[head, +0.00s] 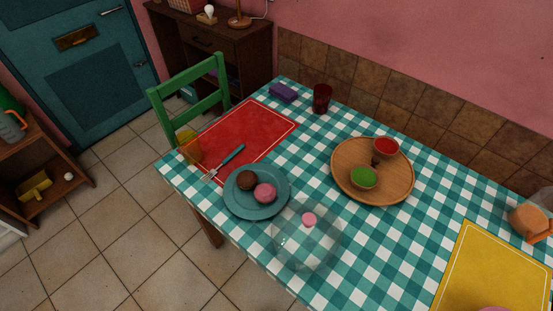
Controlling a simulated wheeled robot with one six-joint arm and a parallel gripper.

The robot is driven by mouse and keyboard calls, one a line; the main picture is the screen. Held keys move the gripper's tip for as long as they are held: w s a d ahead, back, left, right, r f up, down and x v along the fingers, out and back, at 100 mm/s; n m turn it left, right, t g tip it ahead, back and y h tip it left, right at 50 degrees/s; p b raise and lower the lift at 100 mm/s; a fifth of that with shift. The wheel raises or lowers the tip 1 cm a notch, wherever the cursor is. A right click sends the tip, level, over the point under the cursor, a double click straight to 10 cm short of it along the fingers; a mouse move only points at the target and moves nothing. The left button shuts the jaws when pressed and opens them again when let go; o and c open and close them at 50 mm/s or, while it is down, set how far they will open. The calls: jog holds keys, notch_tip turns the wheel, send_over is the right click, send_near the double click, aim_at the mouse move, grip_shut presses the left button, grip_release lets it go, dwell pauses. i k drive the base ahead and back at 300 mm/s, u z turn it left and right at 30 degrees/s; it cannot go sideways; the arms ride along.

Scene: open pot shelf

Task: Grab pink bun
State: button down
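The pink bun (265,193) sits on a teal plate (238,209) near the table's front edge. A brown bun (246,181) is right beside it on the same plate, up and to the left. A clear glass dome (306,250) with a pink knob (309,220) stands on the tablecloth just right of and below the plate; it does not cover the buns. My gripper is not in view.
A fork (223,162) lies on the red placemat (258,125) by a yellow glass (190,147). A wooden tray (346,188) with green and red bowls, a dark red glass (322,98) and a yellow placemat (490,270) share the table. A green chair (190,95) stands behind.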

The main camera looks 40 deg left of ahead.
aim_at(265, 192)
jog(key=k, duration=0.95)
jog(key=z, duration=1)
jog(key=i, duration=0.75)
jog(key=u, duration=2.7)
jog(key=i, duration=0.5)
jog(key=z, duration=0.05)
